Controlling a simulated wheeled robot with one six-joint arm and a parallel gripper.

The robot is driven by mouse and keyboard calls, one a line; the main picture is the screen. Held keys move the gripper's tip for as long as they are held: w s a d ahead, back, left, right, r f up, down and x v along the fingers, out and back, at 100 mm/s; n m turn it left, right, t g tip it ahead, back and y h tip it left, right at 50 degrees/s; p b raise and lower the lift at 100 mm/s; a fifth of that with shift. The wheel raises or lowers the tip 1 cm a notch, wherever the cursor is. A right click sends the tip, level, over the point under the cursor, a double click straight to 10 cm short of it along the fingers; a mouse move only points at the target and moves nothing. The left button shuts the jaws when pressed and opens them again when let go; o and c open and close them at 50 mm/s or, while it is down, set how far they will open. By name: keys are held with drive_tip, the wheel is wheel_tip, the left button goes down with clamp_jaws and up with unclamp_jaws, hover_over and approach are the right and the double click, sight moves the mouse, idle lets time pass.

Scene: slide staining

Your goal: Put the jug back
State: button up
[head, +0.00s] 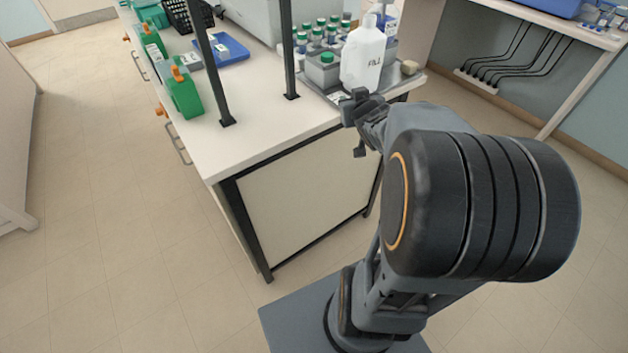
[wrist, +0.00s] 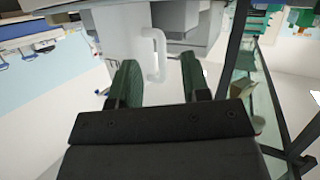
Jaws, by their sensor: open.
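A white jug (head: 362,58) with handwriting on its side stands upright at the near right end of the bench, at a grey tray (head: 318,91) of bottles. In the head view my gripper (head: 354,122) is just in front of and below the jug, by the bench edge. In the wrist view the jug (wrist: 122,35) is ahead, with its handle (wrist: 155,56) showing between the two open green-padded fingers (wrist: 158,68). The fingers are apart and not closed on the handle. I cannot tell how deep the handle sits between them.
Green-capped bottles (head: 325,62) crowd beside the jug. Dark uprights (head: 288,50) rise from the bench (head: 250,135). The bench top between is clear, and the floor (head: 110,230) on the left is open.

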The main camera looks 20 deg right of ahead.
drive_tip(key=s+a+f+n+g+y, duration=0.1)
drive_tip(key=s+a+f+g+y, duration=0.1)
drive_tip(key=s+a+g, duration=0.3)
drive_tip(key=s+a+f+g+y, duration=0.2)
drive_tip(key=s+a+f+g, duration=0.2)
drive_tip(key=s+a, duration=0.6)
drive_tip(key=a+g, duration=0.1)
drive_tip(key=a, duration=0.3)
drive_tip(key=shift+s+f+n+g, duration=0.2)
drive_tip(key=shift+s+n+g, duration=0.1)
drive_tip(key=shift+n, duration=0.1)
wheel_tip(320, 180, up, 13)
drive_tip(key=p, duration=1.2)
drive_tip(key=shift+s+a+r, duration=0.15)
drive_tip(key=shift+r, duration=0.05)
